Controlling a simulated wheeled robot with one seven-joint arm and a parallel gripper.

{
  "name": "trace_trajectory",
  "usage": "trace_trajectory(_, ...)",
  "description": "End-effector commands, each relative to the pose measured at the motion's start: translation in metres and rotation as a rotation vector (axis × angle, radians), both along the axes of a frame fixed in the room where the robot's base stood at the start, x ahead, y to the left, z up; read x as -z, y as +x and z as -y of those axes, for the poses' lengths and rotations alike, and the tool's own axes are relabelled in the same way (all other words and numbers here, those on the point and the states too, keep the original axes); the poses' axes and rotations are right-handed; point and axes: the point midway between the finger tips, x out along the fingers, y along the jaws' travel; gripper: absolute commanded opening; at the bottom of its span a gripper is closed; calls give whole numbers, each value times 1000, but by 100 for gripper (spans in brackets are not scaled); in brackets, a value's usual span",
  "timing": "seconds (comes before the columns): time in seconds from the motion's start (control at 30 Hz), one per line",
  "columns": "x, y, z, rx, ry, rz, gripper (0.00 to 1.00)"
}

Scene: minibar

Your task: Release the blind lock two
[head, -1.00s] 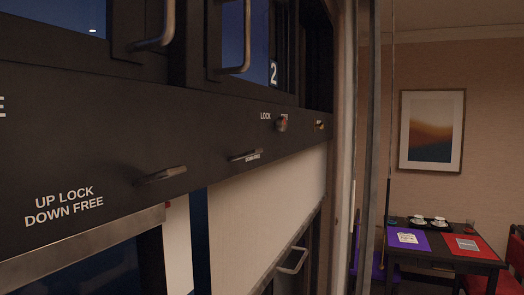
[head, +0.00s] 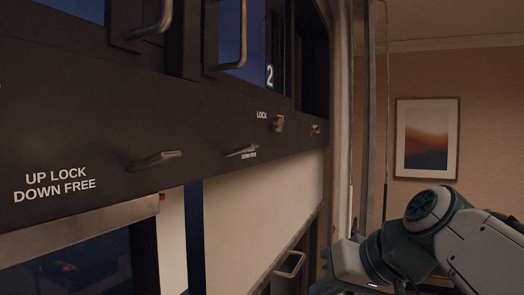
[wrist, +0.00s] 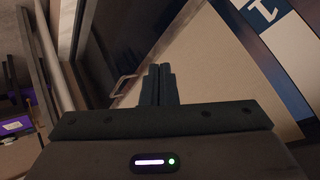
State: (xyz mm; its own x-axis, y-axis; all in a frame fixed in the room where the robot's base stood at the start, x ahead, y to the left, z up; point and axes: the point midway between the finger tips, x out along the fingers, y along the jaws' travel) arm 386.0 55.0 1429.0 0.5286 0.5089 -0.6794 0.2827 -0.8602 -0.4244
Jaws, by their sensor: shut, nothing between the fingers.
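A second, similar lever (head: 157,159) sits further left on the panel, near the large "UP LOCK DOWN FREE" lettering (head: 55,184). Both levers lie close to level. My gripper (wrist: 160,69) is shut and empty in the wrist view, in front of a beige panel and apart from both levers. In the head view my arm is at the lower right; the fingertips do not show there.
A round knob (head: 278,123) beside "LOCK" sits right of the levers. Window handles (head: 235,48) project above, and a lower door handle (head: 290,264) projects below; a handle also shows in the wrist view (wrist: 123,85). A vertical post (head: 377,110) stands at the right.

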Motion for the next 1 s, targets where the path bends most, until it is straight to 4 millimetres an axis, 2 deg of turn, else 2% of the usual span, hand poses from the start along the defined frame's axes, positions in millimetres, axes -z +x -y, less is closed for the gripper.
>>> trace_trajectory(0.1,-45,17,-4,-72,80,107,0)
trace_trajectory(0.3,-123,32,-11,-218,186,321,0)
trace_trajectory(0.47,-183,32,-14,-344,239,519,0)
trace_trajectory(0.6,-226,24,-16,-453,262,687,0)
trace_trajectory(0.8,-262,10,-18,-562,269,855,0)
trace_trajectory(1.0,-274,5,-20,-601,269,911,0)
